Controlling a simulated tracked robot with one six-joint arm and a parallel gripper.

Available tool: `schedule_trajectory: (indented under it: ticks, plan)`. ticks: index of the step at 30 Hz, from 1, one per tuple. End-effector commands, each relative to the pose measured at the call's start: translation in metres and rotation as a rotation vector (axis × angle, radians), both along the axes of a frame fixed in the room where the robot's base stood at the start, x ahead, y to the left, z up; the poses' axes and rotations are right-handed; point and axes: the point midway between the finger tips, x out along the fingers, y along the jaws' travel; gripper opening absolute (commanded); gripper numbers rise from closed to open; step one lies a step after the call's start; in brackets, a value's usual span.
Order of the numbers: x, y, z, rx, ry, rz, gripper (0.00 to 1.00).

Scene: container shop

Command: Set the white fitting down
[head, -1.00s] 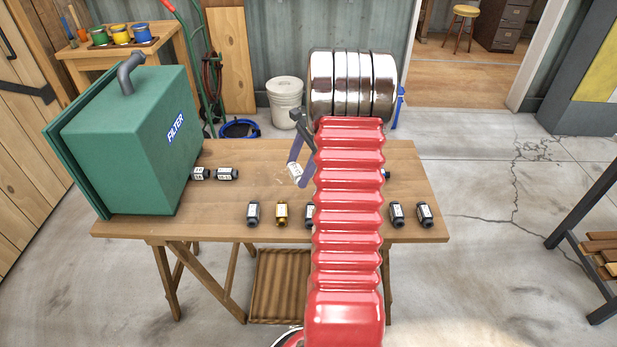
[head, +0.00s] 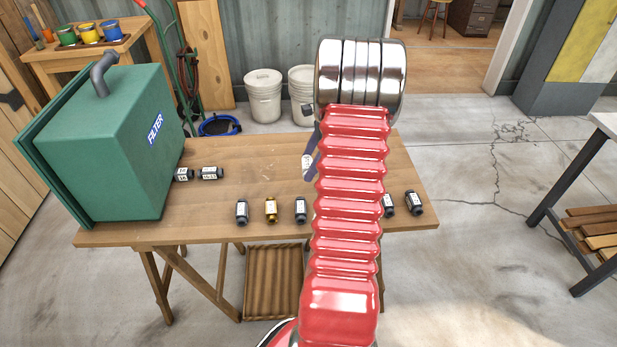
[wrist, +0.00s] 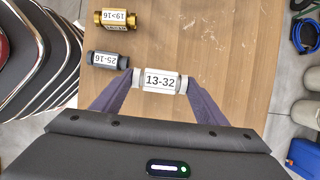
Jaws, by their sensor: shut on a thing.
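My gripper (wrist: 159,89) is shut on the white fitting (wrist: 160,79), which has a label reading 13-32 in the wrist view. The fingers grip it at its two ends. In the head view the white fitting (head: 307,162) shows beside the red arm sleeve, over the rear part of the wooden table (head: 240,155). My arm hides part of the gripper there. I cannot tell how high the fitting is above the tabletop.
A brass fitting (head: 271,209) stands in a front row with dark fittings (head: 242,211) on the table. Two more dark fittings (head: 209,173) lie by the green filter box (head: 130,140). The tabletop between them and my gripper is bare.

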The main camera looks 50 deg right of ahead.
Motion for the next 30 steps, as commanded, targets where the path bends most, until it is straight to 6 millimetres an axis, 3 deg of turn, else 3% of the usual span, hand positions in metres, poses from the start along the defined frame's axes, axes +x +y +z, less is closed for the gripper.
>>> schedule_trajectory:
  ticks: [6, 17, 25, 30]
  plan:
    - [0.001, 0.001, -0.029, 0.001, 0.000, 0.001, 0.40]
    - [0.001, 0.001, -0.033, 0.000, 0.000, 0.003, 0.40]
    - [0.001, 0.002, -0.061, 0.002, 0.001, 0.003, 0.40]
    - [0.002, 0.001, -0.069, -0.001, -0.001, 0.004, 0.40]
